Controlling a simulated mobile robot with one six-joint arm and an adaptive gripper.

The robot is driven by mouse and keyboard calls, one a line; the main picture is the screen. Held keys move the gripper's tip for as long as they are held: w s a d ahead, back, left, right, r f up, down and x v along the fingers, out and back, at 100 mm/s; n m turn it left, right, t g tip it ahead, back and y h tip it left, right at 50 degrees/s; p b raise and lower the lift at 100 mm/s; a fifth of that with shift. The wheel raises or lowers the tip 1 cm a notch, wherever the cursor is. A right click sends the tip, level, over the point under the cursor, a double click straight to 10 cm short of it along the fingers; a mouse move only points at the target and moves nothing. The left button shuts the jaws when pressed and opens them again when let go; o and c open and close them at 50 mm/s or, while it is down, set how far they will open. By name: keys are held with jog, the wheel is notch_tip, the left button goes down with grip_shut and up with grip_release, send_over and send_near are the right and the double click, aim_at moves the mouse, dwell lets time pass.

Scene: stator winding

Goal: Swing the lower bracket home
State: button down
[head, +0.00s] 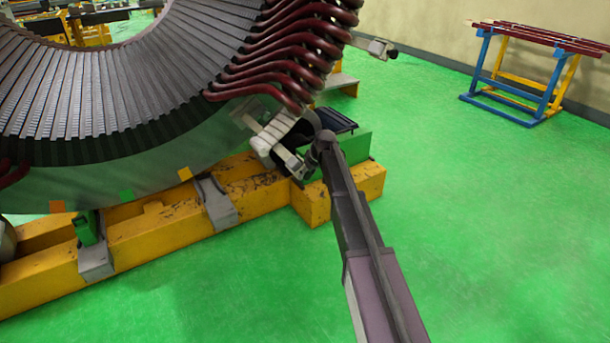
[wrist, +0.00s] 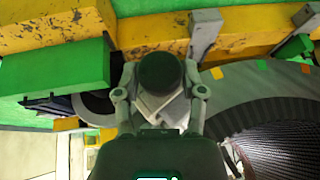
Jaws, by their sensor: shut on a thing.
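The lower bracket (head: 268,138) is a pale grey metal piece at the lower right edge of the stator (head: 130,75), below the ends of the red coils. In the wrist view, the bracket (wrist: 160,108) shows behind a round black knob (wrist: 160,73). My gripper (wrist: 161,92) has one finger on each side of the knob and is shut on it. In the head view, my gripper (head: 304,163) is at the bracket's right end, and the knob cannot be made out there. Whether the bracket touches the stator is unclear.
A yellow beam (head: 150,235) with grey clamps runs under the stator. A green block (head: 355,147) stands just right of my gripper. Another bracket (head: 372,46) sticks out higher up. A blue and yellow trestle (head: 540,95) holds red bars. The green floor is clear on the right.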

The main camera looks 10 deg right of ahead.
jog(key=shift+w+d, duration=0.45)
jog(key=shift+d, duration=0.2)
jog(key=shift+c, duration=0.9)
grip_release()
jog(key=shift+s+a+r, duration=0.1)
jog(key=shift+s, duration=0.05)
jog(key=shift+a, duration=0.1)
jog(key=p+v, duration=1.4)
jog(key=v, duration=0.2)
jog(key=shift+s, duration=0.2)
dwell(0.3)
dwell(0.5)
